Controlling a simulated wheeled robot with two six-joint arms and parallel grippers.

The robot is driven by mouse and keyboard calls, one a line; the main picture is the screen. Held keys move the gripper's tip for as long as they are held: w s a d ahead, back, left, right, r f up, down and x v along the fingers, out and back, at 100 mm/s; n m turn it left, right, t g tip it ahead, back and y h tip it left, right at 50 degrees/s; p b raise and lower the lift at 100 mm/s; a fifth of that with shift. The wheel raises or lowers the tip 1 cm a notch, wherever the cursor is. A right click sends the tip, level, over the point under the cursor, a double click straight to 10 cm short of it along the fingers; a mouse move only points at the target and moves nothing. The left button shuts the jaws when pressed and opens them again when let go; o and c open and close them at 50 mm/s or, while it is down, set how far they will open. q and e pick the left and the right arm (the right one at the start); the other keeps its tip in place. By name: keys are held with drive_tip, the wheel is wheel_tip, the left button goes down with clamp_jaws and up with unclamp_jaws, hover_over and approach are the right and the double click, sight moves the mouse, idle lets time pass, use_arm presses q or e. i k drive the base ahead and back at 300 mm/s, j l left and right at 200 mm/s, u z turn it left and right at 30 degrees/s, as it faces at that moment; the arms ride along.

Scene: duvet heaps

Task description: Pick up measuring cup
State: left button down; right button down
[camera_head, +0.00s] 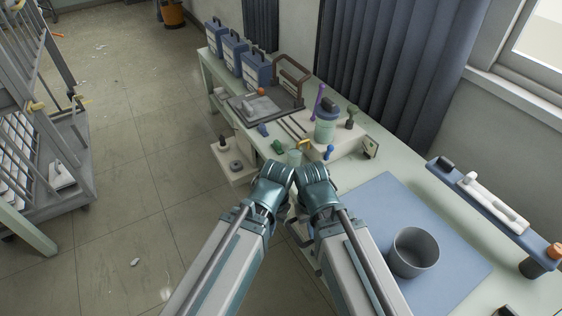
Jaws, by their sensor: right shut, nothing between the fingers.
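Both my arms reach in from the bottom centre, and their grippers sit side by side near the table's front edge. My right gripper (314,172) is shut and empty. My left gripper (277,171) is close beside it; its fingers are hidden by its own body, so its opening does not show. A larger grey open cup (414,254) stands upright on a blue mat (385,208) to the right, apart from both grippers. I cannot tell which is the measuring cup.
A tray (265,105) and blue cases (256,70) are at the far end. A blue rack (488,203) stands at right. A metal shelf (62,150) is across the floor.

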sight(294, 156)
drive_tip(key=j+u, duration=0.2)
drive_tip(key=j, duration=0.5)
drive_tip(key=i+j+u, duration=0.2)
drive_tip(key=j, duration=0.45)
drive_tip(key=k+j, duration=0.05)
drive_tip(key=k, duration=0.05)
